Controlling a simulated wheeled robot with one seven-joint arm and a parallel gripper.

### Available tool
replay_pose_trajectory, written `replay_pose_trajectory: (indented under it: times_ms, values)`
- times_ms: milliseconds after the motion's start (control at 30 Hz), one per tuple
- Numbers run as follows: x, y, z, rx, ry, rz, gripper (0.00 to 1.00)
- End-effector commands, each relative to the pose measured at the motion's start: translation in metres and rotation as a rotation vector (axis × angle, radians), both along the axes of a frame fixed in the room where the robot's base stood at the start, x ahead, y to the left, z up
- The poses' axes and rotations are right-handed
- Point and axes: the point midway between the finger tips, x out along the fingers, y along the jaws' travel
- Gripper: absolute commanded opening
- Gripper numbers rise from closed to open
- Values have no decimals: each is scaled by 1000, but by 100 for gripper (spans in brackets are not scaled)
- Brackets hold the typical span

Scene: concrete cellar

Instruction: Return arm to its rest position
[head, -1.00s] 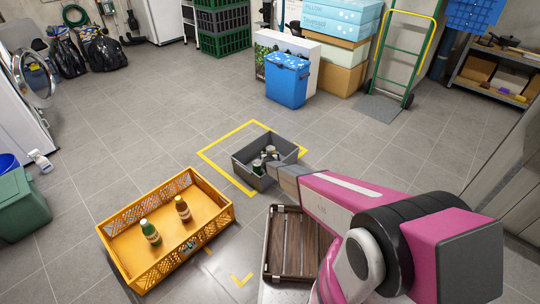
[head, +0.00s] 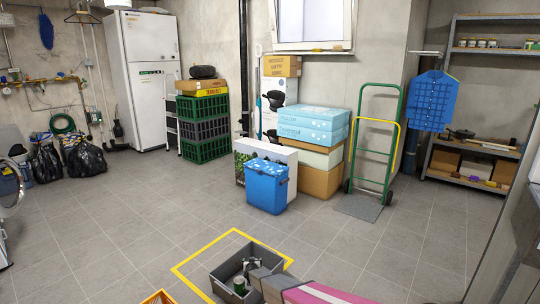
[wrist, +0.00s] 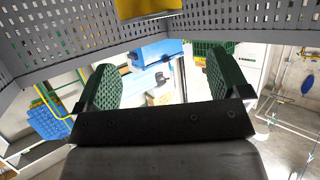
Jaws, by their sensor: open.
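My arm's pink link shows at the bottom of the head view, with its grey end reaching over the right side of a grey crate (head: 226,268). The crate stands on the floor partly within a yellow taped outline. The crate's grey perforated wall (wrist: 240,18) crosses the top of that upside-down view, close to the fingers. Exact contact cannot be told.
An orange-yellow crate's corner (head: 158,297) shows at the bottom edge. Behind stand a blue bin (head: 267,190), stacked boxes (head: 312,126), a green hand truck (head: 372,150) and green crates (head: 203,130). Shelving (head: 468,165) is at right. The floor between is open.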

Motion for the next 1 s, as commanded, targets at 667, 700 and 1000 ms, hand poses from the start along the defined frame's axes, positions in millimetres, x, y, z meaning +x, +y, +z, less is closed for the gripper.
replay_pose_trajectory:
  times_ms: [667, 700, 1000]
  values:
    - [-82, -75, 159, 77, 285, 184, 94]
    - [-96, -85, 176, 80, 326, 197, 94]
    - [-227, -177, 289, 54, 682, 202, 94]
